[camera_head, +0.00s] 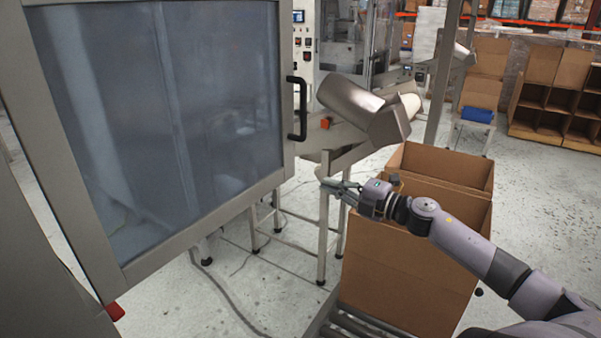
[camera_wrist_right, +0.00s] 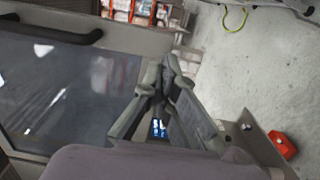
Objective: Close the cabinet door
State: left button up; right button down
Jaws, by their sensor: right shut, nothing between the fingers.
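The cabinet door (camera_head: 165,110) is a large tinted pane in a grey metal frame, filling the left of the head view. Its black bar handle (camera_head: 299,108) is on the right edge of the frame. I cannot tell from this view how far the door stands open. My right gripper (camera_head: 326,186) is shut and empty, right of the door's lower right corner and below the handle, apart from the handle. In the right wrist view, the shut fingers (camera_wrist_right: 158,78) point forward, with the door pane (camera_wrist_right: 75,95) and handle (camera_wrist_right: 50,29) to their left. My left gripper is not in view.
Open cardboard boxes (camera_head: 410,275) stand below my right forearm. A metal chute (camera_head: 365,108) on a frame is behind the gripper. A red part (camera_head: 115,311) shows at the door's lower left. Open grey floor (camera_head: 545,210) lies to the right.

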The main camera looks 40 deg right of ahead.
aim_at(292, 171)
jog(key=p+x, duration=0.1)
jog(key=x, duration=0.6)
jog(key=shift+w+r, duration=0.1)
jog(key=shift+w, duration=0.05)
jog(key=shift+w+a+p, duration=0.1)
jog(key=shift+w+p, duration=0.35)
jog(key=shift+w, duration=0.25)
jog(key=shift+w+a+f, duration=0.15)
jog(key=shift+w+f, duration=0.05)
jog(key=shift+w, duration=0.2)
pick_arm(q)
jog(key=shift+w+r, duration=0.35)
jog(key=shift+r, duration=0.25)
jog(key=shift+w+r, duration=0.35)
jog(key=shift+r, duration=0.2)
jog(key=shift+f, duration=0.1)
